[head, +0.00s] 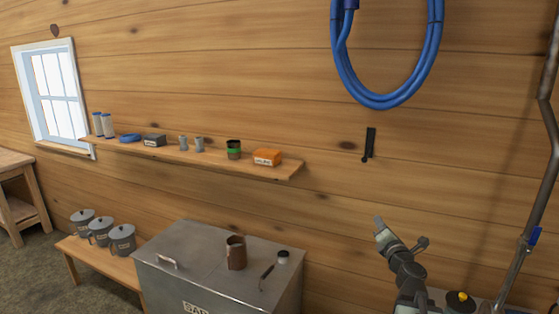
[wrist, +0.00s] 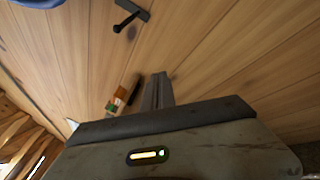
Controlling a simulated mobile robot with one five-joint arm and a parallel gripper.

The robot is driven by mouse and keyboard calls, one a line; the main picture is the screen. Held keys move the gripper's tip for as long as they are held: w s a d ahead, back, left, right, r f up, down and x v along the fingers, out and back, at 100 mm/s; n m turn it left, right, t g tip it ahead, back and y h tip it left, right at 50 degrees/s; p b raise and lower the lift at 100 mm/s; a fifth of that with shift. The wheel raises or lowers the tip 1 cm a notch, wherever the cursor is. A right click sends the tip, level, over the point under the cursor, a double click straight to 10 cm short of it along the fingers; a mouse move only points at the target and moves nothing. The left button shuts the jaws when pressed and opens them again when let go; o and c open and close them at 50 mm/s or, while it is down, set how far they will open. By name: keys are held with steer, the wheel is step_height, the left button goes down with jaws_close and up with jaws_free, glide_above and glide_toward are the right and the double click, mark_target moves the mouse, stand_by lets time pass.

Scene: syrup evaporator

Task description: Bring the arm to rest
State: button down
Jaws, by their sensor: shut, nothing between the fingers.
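My gripper (head: 379,222) shows in the head view at the lower right, raised and pointing up and to the left in front of the plank wall. Its fingers are together and hold nothing. In the wrist view the gripper (wrist: 157,90) shows as closed grey fingers above a wide, worn grey housing with a small lit yellow slot. The fingers appear apart from everything else. The lower part of my arm (head: 408,280) runs out of the bottom of the head view.
A black wall hook (head: 369,144) and blue hose (head: 385,101) are above my gripper. A shelf (head: 200,160) with small items is left. Below it stands a metal chest (head: 200,255) bearing a brown cup (head: 236,253). A pipe (head: 536,210) rises at right.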

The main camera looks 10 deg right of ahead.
steer(key=w+a+f+n+g+y, duration=0.1)
steer(key=a+f+n+g+y, duration=0.2)
steer(key=a+n, duration=0.65)
steer(key=w+a+f+n+y, duration=0.2)
steer(key=a+n+y, duration=0.25)
steer(key=a, duration=0.95)
steer(key=s+a+f+n+g+y, duration=0.2)
steer(key=s+a+f+n+g, duration=0.25)
steer(key=a+f+n, duration=0.45)
steer(key=s+a+f+n+g+h, duration=0.35)
steer(key=s+f+n+g, duration=0.4)
steer(key=n, duration=0.45)
steer(key=s+d+f+n+g+h, duration=0.3)
steer(key=s+d+n, duration=0.5)
steer(key=n, duration=0.3)
steer(key=shift+s+d+h, duration=0.4)
steer(key=shift+s+h, duration=0.1)
steer(key=shift+s, duration=0.1)
